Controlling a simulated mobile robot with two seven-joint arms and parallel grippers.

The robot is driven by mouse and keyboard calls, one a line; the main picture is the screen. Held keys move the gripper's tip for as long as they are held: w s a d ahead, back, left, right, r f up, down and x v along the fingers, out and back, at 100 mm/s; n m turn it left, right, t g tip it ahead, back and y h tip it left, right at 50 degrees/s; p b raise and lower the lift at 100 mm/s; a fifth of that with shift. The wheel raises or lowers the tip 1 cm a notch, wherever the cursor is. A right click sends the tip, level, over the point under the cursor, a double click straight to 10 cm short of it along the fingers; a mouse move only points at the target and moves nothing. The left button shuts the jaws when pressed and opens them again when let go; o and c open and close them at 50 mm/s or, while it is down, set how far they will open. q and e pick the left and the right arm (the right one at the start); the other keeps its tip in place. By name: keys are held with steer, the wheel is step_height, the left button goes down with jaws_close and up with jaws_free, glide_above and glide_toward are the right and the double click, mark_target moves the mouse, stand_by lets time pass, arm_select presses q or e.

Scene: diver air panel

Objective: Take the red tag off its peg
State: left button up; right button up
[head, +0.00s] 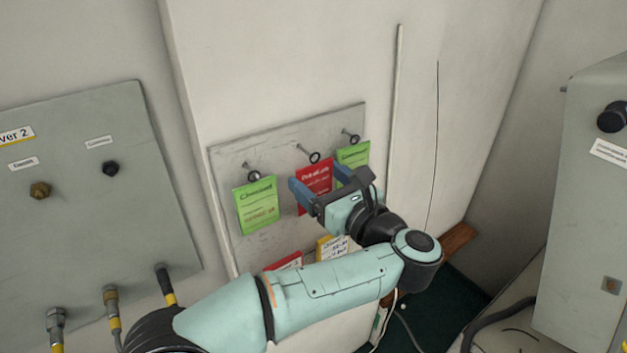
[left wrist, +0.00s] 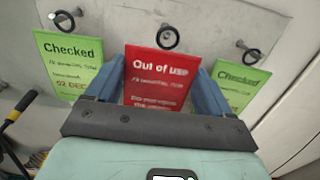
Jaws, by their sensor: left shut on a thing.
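The red tag (head: 315,178), marked "Out of use", hangs by its ring from the middle peg (head: 303,148) of a grey board (head: 232,158). In the left wrist view the red tag (left wrist: 160,72) stands between the two blue fingers of my left gripper (left wrist: 160,90). My left gripper (head: 322,184) is shut on the tag's side edges. In the left wrist view the ring (left wrist: 167,38) is at the tag's top and still around the peg, as far as I can see. The tag's lower part is hidden by the gripper. My right gripper is not in view.
A green "Checked" tag (head: 257,206) hangs left of the red one, and another green tag (head: 354,153) hangs close on its right. Lower on the board are a red tag (head: 284,262) and a yellow tag (head: 331,248), partly hidden by my arm. A grey panel (head: 80,210) with hoses is at left.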

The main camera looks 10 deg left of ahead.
arm_select(q)
steer(key=b+v, duration=0.4)
steer(key=v, duration=1.2)
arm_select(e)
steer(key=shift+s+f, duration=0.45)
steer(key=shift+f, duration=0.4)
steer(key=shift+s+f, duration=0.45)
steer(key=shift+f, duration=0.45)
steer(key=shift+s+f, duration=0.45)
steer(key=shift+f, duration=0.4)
